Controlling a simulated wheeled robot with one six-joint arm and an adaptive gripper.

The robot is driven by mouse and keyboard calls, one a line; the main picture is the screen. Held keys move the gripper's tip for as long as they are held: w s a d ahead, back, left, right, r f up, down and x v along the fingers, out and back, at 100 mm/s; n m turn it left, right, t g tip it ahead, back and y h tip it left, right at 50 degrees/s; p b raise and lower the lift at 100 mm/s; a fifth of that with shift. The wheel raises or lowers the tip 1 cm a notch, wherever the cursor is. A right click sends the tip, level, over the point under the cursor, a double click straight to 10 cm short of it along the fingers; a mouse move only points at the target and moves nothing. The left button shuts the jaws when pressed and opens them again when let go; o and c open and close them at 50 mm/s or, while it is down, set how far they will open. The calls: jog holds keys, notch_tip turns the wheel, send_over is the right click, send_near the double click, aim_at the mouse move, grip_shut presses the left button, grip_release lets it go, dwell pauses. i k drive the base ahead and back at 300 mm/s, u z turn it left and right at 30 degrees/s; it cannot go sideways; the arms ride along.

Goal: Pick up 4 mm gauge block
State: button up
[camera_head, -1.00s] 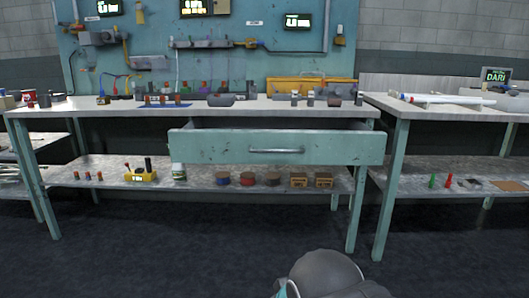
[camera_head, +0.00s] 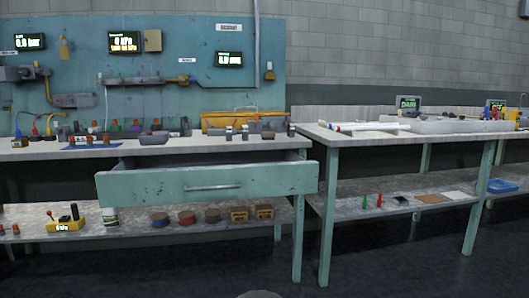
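I cannot pick out a 4 mm gauge block for certain in the head view; the small items are too small to tell apart. Several small dark and metallic pieces (camera_head: 229,131) stand on the left bench's worktop (camera_head: 35,152), near the yellow toolbox. A small dark flat piece (camera_head: 400,198) and a tan flat piece (camera_head: 433,198) lie on the right bench's lower shelf. My gripper is not in view; only a sliver of my arm shows at the bottom edge.
The left bench's drawer (camera_head: 207,189) stands pulled out. A yellow toolbox (camera_head: 230,121) sits at the back of the worktop. The right bench (camera_head: 345,133) holds white tubes and a grey tray-like block (camera_head: 450,126). Open dark floor (camera_head: 400,268) lies in front of the benches.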

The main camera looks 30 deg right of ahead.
aim_at(290, 127)
jog(key=z, duration=0.5)
jog(key=k, duration=1.25)
jog(key=z, duration=1.15)
jog(key=i, duration=0.7)
jog(key=z, duration=0.9)
jog(key=i, duration=1.7)
jog(key=u, duration=0.35)
jog(key=i, duration=0.95)
jog(key=u, duration=1.45)
jog(key=i, duration=0.75)
jog(key=u, duration=0.7)
